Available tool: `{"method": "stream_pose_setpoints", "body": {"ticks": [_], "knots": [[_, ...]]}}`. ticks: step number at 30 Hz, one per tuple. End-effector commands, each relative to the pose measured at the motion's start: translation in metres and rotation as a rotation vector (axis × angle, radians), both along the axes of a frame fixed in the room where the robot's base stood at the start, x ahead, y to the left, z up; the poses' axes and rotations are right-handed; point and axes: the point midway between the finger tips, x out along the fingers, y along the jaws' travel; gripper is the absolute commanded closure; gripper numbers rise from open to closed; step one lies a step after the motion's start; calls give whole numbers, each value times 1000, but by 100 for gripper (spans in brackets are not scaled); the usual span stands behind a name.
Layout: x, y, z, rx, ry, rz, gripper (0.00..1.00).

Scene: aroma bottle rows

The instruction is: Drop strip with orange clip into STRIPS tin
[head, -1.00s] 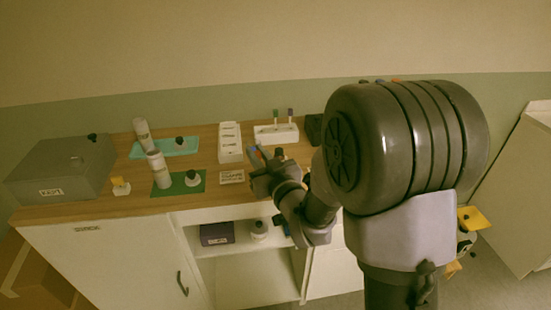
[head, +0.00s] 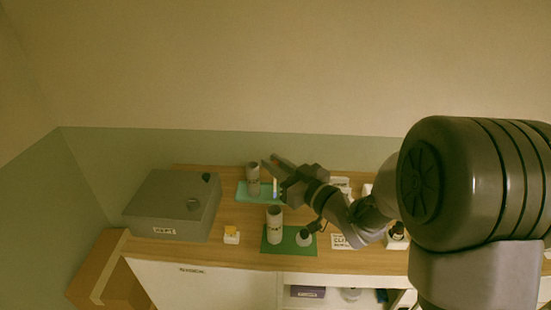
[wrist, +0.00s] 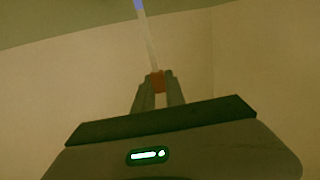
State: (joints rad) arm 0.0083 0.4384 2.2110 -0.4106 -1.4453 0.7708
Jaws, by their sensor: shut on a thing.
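My gripper (head: 270,164) is shut on the orange clip (wrist: 158,80) of a thin white strip (wrist: 148,42). In the wrist view the strip reaches away from the fingers to a blue end at the top edge. In the head view the strip (head: 275,186) shows below the fingers, over the teal tray. Two light, upright cylindrical tins are near: one (head: 253,182) on the teal tray, left of the strip, and one (head: 274,228) on the green mat, nearer the front. Their labels are too small to tell which reads STRIPS.
A large grey box (head: 160,212) stands at the left of the wooden counter. A dark-capped bottle (head: 304,239) is on the green mat (head: 290,248). A small yellow-and-white item (head: 231,236) and a label card (head: 343,241) lie near the front.

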Motion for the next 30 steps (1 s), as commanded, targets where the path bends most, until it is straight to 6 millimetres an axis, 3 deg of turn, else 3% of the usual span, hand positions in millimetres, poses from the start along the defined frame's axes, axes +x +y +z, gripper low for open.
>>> {"method": "stream_pose_setpoints", "body": {"ticks": [1, 18, 24, 30], "knots": [[0, 0, -14, 0, 1, 0, 100], [0, 0, -105, 0, 1, -2, 100], [0, 0, -119, 0, 0, -1, 100], [0, 0, -120, 0, 0, -1, 100]]}}
